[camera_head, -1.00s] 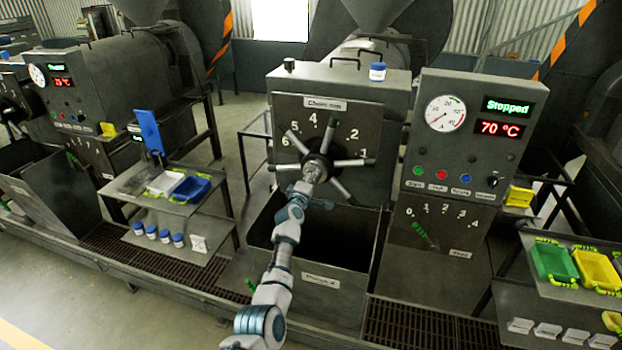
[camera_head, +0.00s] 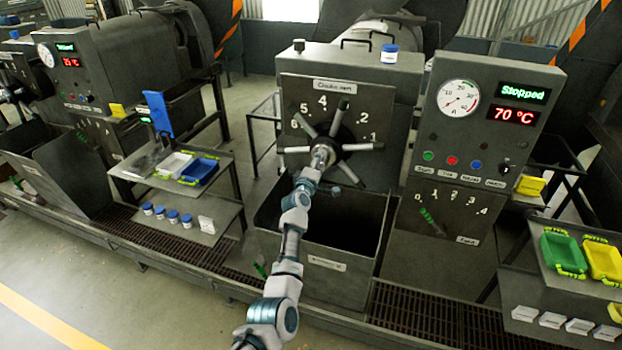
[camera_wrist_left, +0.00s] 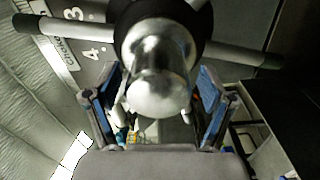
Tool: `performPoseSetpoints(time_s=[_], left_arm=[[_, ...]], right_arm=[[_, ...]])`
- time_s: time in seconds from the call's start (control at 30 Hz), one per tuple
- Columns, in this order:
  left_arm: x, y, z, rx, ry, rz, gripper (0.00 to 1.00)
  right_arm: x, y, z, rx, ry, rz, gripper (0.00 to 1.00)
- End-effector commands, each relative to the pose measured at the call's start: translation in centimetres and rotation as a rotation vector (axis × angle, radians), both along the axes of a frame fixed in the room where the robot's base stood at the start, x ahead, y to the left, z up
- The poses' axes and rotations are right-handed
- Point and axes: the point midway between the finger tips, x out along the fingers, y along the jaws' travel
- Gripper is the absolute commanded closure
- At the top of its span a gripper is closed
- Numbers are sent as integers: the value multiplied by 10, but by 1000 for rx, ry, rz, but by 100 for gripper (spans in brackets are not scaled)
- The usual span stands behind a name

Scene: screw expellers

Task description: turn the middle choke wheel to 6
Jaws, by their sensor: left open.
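The middle choke wheel (camera_head: 359,147) has a dark hub, a shiny metal centre knob and several grey spokes with dark ends. It sits on the front of the middle machine under a "Choke, mm" label, with numbers around it; one spoke covers the place between 4 and 2. Which spoke marks the setting I cannot tell. My left gripper (camera_head: 316,168) is at the hub, in front of it. In the left wrist view the gripper (camera_wrist_left: 160,108) is open, its blue-lined fingers apart on either side of the shiny knob (camera_wrist_left: 158,75). Contact is unclear. My right gripper is out of view.
A control panel (camera_head: 478,130) with a gauge, "Stopped" and 70 °C displays stands right of the wheel. An open dark bin (camera_head: 325,262) is below it. A blue-lidded jar (camera_head: 389,54) stands on top. Side shelves hold a blue tray (camera_head: 199,172) and a green tray (camera_head: 563,252).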

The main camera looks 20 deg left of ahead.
Motion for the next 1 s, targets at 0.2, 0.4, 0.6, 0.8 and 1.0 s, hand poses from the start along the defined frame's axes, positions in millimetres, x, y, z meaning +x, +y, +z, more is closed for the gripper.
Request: performPoseSetpoints(time_s=[0.2, 0.4, 0.6, 0.8, 1.0], left_arm=[[-32, 3, -3, -1, 3, 6, 18], [-66, 5, -4, -2, 5, 7, 18], [-91, 5, -5, -2, 6, 6, 18], [-100, 6, -5, -2, 7, 5, 18], [-100, 6, -5, -2, 7, 5, 18]], right_arm=[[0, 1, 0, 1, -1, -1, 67], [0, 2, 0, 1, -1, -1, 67], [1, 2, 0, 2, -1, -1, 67], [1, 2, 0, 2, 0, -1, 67], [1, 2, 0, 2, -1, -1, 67]])
